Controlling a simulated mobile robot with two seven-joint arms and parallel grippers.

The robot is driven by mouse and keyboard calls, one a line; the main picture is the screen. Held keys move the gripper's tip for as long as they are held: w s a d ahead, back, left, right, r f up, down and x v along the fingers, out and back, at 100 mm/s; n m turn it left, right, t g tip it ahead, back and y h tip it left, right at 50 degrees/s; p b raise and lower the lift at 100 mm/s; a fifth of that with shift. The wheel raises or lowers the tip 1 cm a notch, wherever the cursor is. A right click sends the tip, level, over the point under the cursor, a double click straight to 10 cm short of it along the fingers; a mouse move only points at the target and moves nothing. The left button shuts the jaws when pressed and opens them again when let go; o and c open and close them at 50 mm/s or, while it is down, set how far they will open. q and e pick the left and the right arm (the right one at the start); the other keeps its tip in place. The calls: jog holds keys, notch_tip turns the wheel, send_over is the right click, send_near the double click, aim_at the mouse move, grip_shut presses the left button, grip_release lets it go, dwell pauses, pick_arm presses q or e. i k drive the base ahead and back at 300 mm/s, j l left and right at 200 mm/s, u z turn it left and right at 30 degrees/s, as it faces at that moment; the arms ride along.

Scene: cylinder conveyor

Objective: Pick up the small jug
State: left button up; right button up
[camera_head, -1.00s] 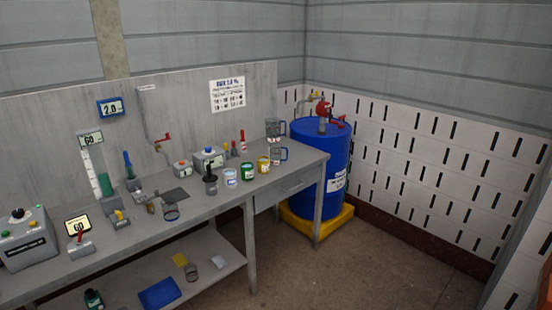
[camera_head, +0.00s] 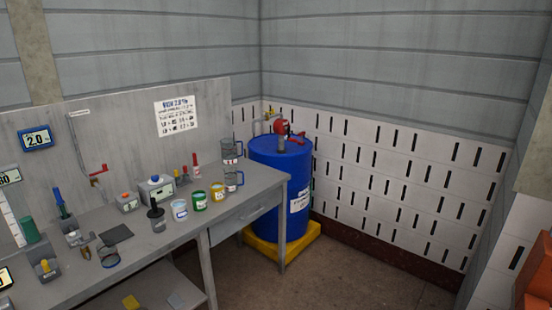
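The rear jug (camera_head: 229,150) looks the taller one. The front jug (camera_head: 231,181) looks shorter and stands near the bench's right end. Neither of my grippers is in view.
Tins in white (camera_head: 180,210), green (camera_head: 199,201) and yellow (camera_head: 217,192) stand left of the jugs. A blue drum (camera_head: 282,190) with a red pump stands on a yellow base (camera_head: 290,248) behind the bench end. The floor (camera_head: 350,285) in front is clear.

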aim_at(230, 174)
jog(key=i+l+z, duration=0.15)
jog(key=i, duration=0.6)
jog(key=i+z, duration=0.1)
jog(key=i, duration=0.7)
jog(key=i+l+u, duration=0.1)
jog(key=i+u, duration=0.3)
jog(key=i+l+u, duration=0.2)
jog(key=u, duration=0.15)
jog(key=i+l+u, duration=0.25)
jog(key=u, duration=0.15)
jog(key=i+l+u, duration=0.2)
jog(key=u, duration=0.2)
jog(key=i+l+u, duration=0.15)
jog(key=l+u, duration=0.25)
jog(key=i+l+u, duration=0.1)
jog(key=u, duration=0.3)
